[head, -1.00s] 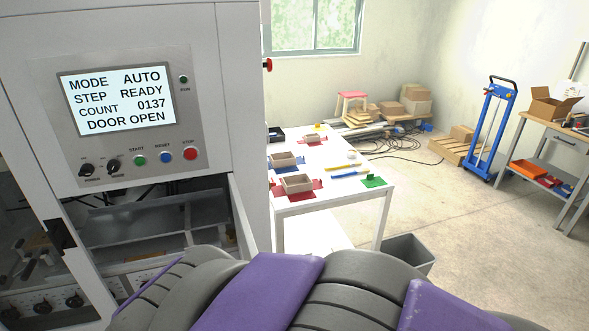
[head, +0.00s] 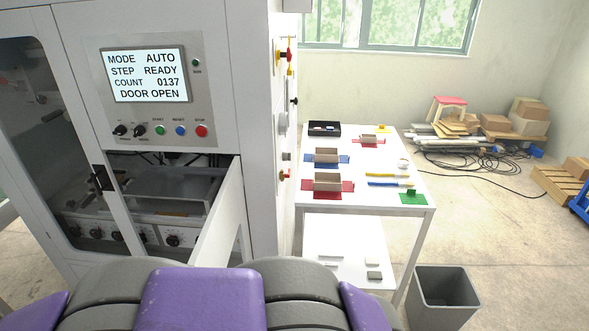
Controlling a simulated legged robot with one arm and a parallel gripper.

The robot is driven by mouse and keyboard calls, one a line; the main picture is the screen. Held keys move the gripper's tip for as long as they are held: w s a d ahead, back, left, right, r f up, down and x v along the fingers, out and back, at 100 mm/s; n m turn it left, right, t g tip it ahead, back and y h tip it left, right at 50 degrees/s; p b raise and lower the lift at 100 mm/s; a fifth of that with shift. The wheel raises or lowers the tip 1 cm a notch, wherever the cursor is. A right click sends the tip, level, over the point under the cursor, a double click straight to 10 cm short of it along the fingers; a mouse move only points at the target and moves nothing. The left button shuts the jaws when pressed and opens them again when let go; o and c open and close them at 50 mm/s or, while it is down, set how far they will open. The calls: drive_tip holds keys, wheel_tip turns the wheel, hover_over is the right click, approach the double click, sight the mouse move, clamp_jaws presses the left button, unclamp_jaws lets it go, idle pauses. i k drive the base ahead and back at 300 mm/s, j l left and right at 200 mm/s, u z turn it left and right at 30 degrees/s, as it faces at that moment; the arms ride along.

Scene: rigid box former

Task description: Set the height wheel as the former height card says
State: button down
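The white box former (head: 258,130) stands at left with its lower door (head: 219,215) swung open. Its screen (head: 147,75) reads MODE AUTO, STEP READY, COUNT 0137, DOOR OPEN. Inside the opening, a light panel carries several dark round knobs with pale scales, one of them a knob (head: 172,240) near the right end. I cannot tell which is the height wheel, and the scale marks are too small to read. No former height card can be made out. My gripper is out of view; only grey and purple parts of my own body show at the bottom.
Right of the former, a white table (head: 410,228) bears small open boxes on coloured plates, a black tray (head: 324,129), and blue and yellow tools. A grey bin (head: 442,294) stands on the floor in front. Cables (head: 470,162) lie behind. Floor right of the bin is clear.

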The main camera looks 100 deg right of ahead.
sight(171, 241)
drive_tip(key=k+u, duration=0.1)
drive_tip(key=u, duration=0.3)
drive_tip(key=k+u, duration=0.1)
drive_tip(key=u, duration=0.25)
drive_tip(key=k+u, duration=0.1)
drive_tip(key=u, duration=0.3)
drive_tip(key=k+l+z, duration=0.15)
drive_tip(key=z, duration=0.7)
drive_tip(key=l+z, duration=0.15)
drive_tip(key=z, duration=1.2)
drive_tip(key=l+z, duration=0.15)
drive_tip(key=z, duration=0.5)
drive_tip(key=l+z, duration=0.1)
drive_tip(key=z, duration=1.3)
drive_tip(key=i+z, duration=0.1)
drive_tip(key=z, duration=1.25)
drive_tip(key=u, duration=2.7)
drive_tip(key=l, duration=0.1)
